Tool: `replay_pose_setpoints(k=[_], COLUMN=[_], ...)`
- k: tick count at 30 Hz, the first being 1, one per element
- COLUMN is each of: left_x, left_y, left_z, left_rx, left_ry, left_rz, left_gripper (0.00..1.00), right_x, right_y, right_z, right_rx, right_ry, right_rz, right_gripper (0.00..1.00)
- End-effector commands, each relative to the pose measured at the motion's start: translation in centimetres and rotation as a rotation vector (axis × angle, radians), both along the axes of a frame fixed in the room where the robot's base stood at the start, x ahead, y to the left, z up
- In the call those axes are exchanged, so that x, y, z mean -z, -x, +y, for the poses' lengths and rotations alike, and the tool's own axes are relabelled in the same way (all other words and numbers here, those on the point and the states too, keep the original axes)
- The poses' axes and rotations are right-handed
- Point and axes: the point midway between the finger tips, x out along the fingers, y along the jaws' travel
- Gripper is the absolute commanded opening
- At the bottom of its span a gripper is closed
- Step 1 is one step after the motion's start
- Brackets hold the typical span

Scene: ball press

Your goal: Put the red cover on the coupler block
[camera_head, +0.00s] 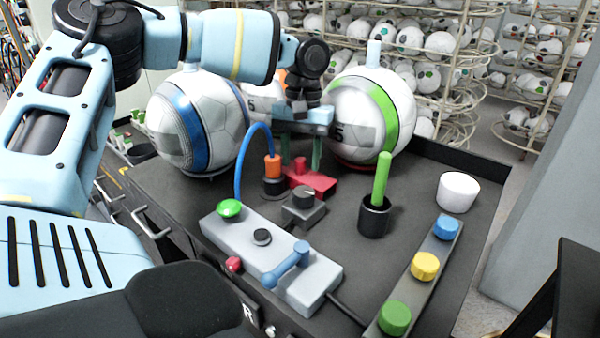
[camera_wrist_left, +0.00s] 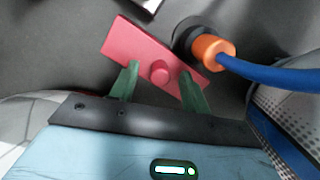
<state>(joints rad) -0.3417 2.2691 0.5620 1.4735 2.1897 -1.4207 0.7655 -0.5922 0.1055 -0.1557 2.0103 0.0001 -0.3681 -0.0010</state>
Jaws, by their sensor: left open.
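The red cover (camera_head: 312,184) is a flat red plate with a small round knob, lying on the dark table top. In the left wrist view the red cover (camera_wrist_left: 150,47) shows its knob between my fingers. My left gripper (camera_head: 301,160) is open and points down over the cover. In the left wrist view its two green fingers (camera_wrist_left: 160,82) stand either side of the knob, apart from it. An orange plug (camera_head: 272,166) on a blue hose sits in a dark round base beside the cover. I cannot tell which part is the coupler block. My right gripper is not in view.
A grey control box (camera_head: 270,258) with a green button and blue lever lies in front. Two large balls stand behind.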

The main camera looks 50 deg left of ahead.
Motion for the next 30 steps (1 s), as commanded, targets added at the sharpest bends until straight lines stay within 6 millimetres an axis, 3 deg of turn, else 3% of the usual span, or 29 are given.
replay_pose_setpoints(k=[5, 16, 25, 30], left_x=[0.0, 0.0, -0.4, -2.7], left_y=[0.0, 0.0, -0.1, -0.1], left_z=[0.0, 0.0, 0.0, 0.0], left_rx=[0.000, 0.000, 0.000, 0.000], left_ry=[0.000, 0.000, 0.000, -0.001], left_rz=[0.000, 0.000, -0.002, -0.004], left_gripper=[0.47, 0.00, 0.00, 0.00], right_x=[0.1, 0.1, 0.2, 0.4], right_y=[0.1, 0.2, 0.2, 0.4], right_z=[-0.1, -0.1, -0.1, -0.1], right_rx=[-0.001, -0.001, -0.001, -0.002], right_ry=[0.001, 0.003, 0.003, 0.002], right_rz=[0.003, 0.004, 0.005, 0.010], right_gripper=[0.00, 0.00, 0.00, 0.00])
